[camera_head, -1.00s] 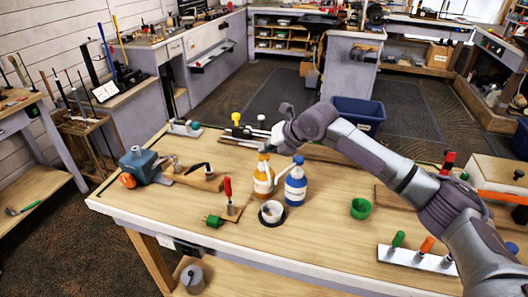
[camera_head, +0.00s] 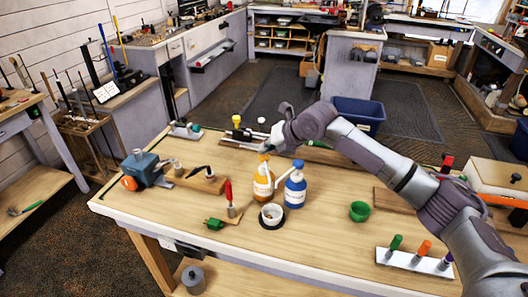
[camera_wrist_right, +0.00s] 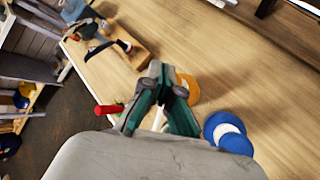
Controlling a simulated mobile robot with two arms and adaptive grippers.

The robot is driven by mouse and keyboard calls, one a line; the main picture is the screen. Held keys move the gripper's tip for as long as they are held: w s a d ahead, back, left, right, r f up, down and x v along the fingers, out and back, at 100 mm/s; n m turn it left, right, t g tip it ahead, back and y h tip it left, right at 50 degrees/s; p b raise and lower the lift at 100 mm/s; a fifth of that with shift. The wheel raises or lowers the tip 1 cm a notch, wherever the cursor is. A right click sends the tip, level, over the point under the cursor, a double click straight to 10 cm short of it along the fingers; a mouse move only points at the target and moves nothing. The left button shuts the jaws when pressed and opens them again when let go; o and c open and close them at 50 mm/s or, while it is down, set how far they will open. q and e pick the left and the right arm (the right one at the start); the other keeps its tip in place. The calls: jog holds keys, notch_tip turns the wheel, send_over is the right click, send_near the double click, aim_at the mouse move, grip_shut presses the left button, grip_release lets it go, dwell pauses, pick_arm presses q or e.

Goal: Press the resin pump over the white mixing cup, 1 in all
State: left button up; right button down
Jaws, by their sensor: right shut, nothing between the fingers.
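An orange pump bottle (camera_head: 262,184) and a blue pump bottle (camera_head: 295,190) stand upright side by side on the workbench. I cannot read their labels to tell which one is resin. Their white spouts point toward the white mixing cup (camera_head: 271,214), which sits in a dark ring in front of them. My right gripper (camera_head: 266,149) is shut and empty, right at the top of the orange bottle; contact with the pump head is unclear. In the right wrist view, the shut fingers (camera_wrist_right: 166,75) partly hide the orange bottle (camera_wrist_right: 190,90), with the blue bottle (camera_wrist_right: 216,124) beside it. My left gripper is out of view.
A red-handled clamp (camera_head: 229,192) stands just left of the cup, with a green piece (camera_head: 214,223) near it. A blue vise (camera_head: 138,165) is farther left. A small green cup (camera_head: 359,211) stands to the right. Bare bench (camera_head: 320,235) lies in front.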

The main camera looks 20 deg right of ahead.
jog(key=shift+r, duration=0.45)
notch_tip(320, 180, up, 5)
jog(key=p, duration=0.4)
jog(key=shift+p, duration=0.35)
jog(key=shift+f, duration=0.1)
